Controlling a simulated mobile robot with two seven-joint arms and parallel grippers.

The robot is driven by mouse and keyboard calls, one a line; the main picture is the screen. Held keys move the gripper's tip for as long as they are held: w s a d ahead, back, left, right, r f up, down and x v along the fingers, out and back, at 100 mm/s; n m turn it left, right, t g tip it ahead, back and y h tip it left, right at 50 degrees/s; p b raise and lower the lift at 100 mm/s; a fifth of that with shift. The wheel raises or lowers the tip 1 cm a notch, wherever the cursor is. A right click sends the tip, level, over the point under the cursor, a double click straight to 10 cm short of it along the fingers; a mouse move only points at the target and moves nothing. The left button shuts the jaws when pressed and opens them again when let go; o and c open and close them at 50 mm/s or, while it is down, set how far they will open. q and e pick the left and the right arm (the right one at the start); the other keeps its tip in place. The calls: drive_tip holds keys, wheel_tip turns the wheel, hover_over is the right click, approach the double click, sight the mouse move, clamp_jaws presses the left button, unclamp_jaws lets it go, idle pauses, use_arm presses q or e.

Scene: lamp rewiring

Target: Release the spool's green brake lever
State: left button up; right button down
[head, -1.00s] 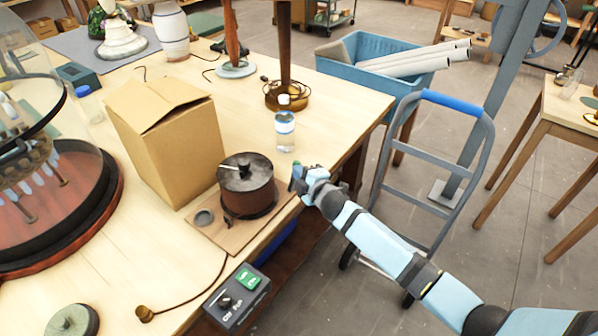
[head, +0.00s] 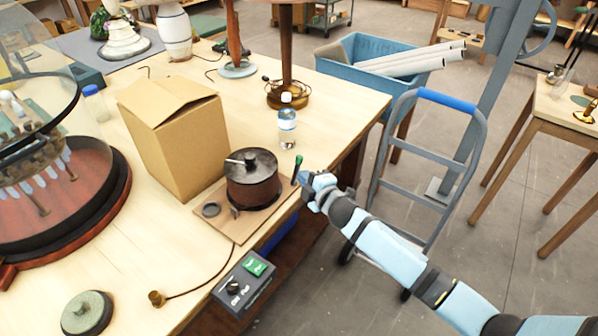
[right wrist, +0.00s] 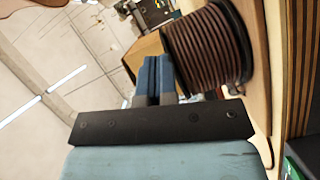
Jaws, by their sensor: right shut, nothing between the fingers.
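The spool (head: 252,188) is a brown wound drum with a dark top and a small light handle. It stands on a wooden board (head: 214,223) at the table's right edge. The green-tipped brake lever (head: 297,164) stands nearly upright just right of the spool. My right gripper (head: 305,184) is just right of and below the lever tip, at the table edge, with a small gap visible. In the right wrist view the fingers (right wrist: 154,76) are together and empty, beside the spool's brown windings (right wrist: 207,47). The lever is not discernible there. My left gripper is out of view.
A cardboard box (head: 180,142) stands behind the spool, and a clear bottle (head: 287,125) behind the lever. A control box with a green switch (head: 243,283) is at the table's front edge. A hand truck (head: 425,170) stands right of the table.

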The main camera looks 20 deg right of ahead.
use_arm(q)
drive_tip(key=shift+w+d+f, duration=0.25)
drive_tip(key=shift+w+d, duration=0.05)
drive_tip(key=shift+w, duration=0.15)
use_arm(e)
drive_tip(key=v, duration=0.6)
drive_tip(key=shift+d, duration=0.45)
drive_tip(key=shift+s, duration=0.15)
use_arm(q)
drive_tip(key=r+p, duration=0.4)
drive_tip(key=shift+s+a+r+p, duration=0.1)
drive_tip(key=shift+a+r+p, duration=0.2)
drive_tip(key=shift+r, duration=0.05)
use_arm(e)
drive_tip(key=s+f+m+g, duration=0.1)
drive_tip(key=s+f+m, duration=0.2)
drive_tip(key=s, duration=0.6)
drive_tip(key=s+a+f+m+g+h, duration=0.1)
drive_tip(key=s+f+m+g, duration=0.1)
drive_tip(key=s+m, duration=0.5)
drive_tip(key=s+a+f+m+g, duration=0.1)
drive_tip(key=s+f+m, duration=0.3)
drive_tip(key=s, duration=0.8)
drive_tip(key=shift+f+m+g, duration=0.35)
drive_tip(key=shift+m+g, duration=0.25)
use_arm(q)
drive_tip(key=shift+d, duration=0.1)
use_arm(e)
drive_tip(key=shift+s+a, duration=0.1)
drive_tip(key=shift+s, duration=0.05)
